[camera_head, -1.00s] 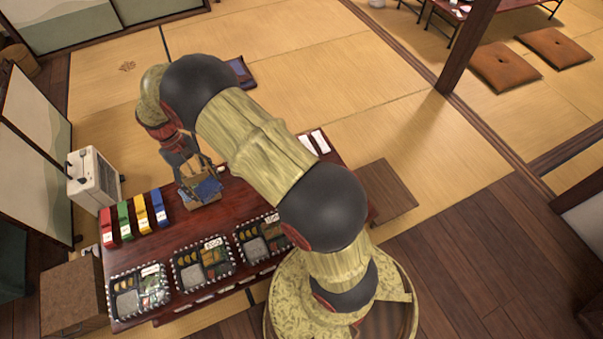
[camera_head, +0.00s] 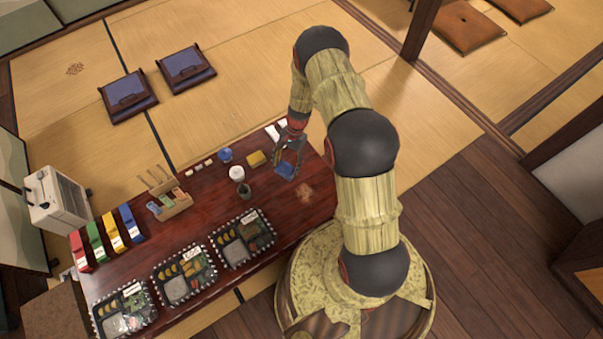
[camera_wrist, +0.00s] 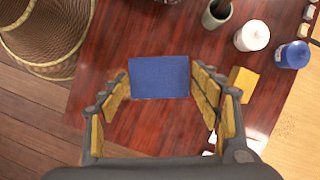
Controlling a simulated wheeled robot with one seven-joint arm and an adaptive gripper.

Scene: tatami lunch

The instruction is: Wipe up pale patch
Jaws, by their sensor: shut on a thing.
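A pale, brownish patch (camera_head: 305,192) lies on the dark red table (camera_head: 215,235) near its right end. My gripper (camera_head: 288,162) is above the table, to the upper left of the patch. In the wrist view my gripper (camera_wrist: 160,95) is shut on a blue rectangular pad (camera_wrist: 160,77), held between its yellow-padded fingers. The pad also shows below the fingers in the head view (camera_head: 285,171). I cannot tell whether the pad touches the table. The patch cannot be made out in the wrist view; the pad may hide it.
Several lunch trays (camera_head: 242,238) line the front edge. A wooden holder (camera_head: 170,205) stands farther left.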

